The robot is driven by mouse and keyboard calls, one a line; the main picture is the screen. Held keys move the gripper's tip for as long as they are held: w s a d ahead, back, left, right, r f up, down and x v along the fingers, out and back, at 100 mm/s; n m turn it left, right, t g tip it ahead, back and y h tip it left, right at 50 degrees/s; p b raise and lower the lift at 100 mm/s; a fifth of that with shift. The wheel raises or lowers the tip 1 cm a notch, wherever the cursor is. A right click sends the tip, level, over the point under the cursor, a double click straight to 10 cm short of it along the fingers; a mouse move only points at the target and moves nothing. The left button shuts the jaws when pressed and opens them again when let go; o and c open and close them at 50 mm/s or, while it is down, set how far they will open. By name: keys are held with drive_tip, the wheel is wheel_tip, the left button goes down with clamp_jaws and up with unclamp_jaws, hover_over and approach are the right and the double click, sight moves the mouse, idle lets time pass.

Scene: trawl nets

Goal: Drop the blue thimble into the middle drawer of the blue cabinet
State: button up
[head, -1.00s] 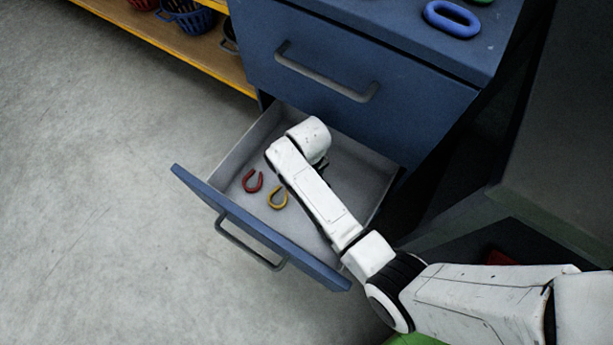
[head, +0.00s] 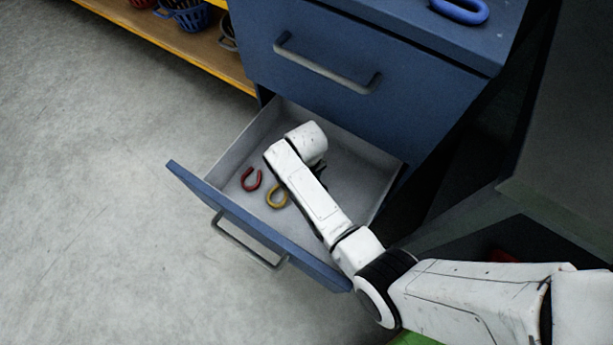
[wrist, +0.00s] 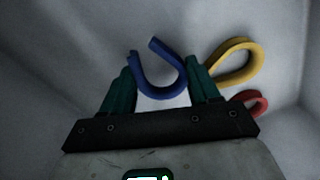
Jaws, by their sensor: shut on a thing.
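The blue thimble (wrist: 171,57), an open loop, is between the two green fingers of my gripper (wrist: 160,82) in the wrist view. My gripper is shut on it. In the head view my arm's wrist covers the gripper and the thimble. The blue cabinet (head: 400,68) has a closed drawer with a grey handle. Below that, an open drawer (head: 345,135) is pulled out, with a pale grey inside. My gripper is over or inside this open drawer; its height above the floor is hard to tell.
A red thimble (head: 251,179) and a yellow thimble (head: 276,196) lie in the open drawer; the yellow one also shows beside my right finger in the wrist view (wrist: 236,61). A blue ring (head: 460,10) lies on the cabinet top. A shelf with baskets (head: 190,18) stands upper left.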

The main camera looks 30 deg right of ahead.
drive_tip(key=shift+f, duration=0.3)
drive_tip(key=o, duration=1.1)
wheel_tip(320, 180, up, 13)
drive_tip(key=p, duration=0.4)
drive_tip(key=shift+r+p, duration=0.15)
drive_tip(key=shift+p, duration=0.2)
